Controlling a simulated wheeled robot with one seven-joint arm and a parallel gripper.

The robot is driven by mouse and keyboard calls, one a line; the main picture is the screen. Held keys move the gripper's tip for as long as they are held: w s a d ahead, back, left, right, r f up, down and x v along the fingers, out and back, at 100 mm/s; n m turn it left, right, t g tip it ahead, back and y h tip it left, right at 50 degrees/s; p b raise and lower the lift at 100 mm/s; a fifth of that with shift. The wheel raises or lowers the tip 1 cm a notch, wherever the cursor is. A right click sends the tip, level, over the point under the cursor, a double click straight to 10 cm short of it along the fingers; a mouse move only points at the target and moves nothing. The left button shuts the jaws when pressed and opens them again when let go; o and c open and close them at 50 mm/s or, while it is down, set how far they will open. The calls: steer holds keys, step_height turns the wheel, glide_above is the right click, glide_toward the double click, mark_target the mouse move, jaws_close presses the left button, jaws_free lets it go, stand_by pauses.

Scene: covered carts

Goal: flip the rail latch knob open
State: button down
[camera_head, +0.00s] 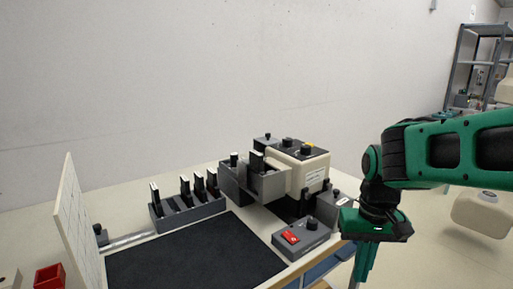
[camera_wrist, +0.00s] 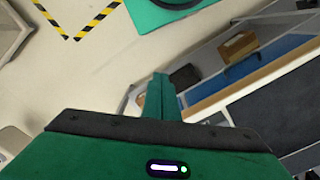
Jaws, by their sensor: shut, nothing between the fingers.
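A light rail (camera_head: 128,239) runs along the back left of the table, between a white panel and a slotted rack. A small dark knob-like block (camera_head: 100,236) sits at its left end. It may be the rail latch knob, but it is too small to tell its position. My gripper (camera_head: 364,266) points down beyond the table's right front edge, far to the right of the rail. It is shut and empty. In the wrist view my closed fingers (camera_wrist: 160,98) show over the floor and table edge. The rail and knob are out of the wrist view.
A dark mat (camera_head: 190,262) covers the table's front. A slotted rack (camera_head: 190,212) with upright black pieces stands behind it. A cream machine (camera_head: 298,172) and a grey box with a red switch (camera_head: 303,239) stand to the right. A white panel (camera_head: 78,220) rises at left.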

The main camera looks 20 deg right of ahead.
steer(key=shift+w+a, duration=0.15)
steer(key=w+a+r+n+t+y, duration=0.1)
steer(key=w+r+n+t+y, duration=0.4)
steer(key=w+r+n, duration=2)
steer(key=shift+w+a+r, duration=0.15)
steer(key=shift+w+a, duration=0.15)
steer(key=shift+w, duration=0.65)
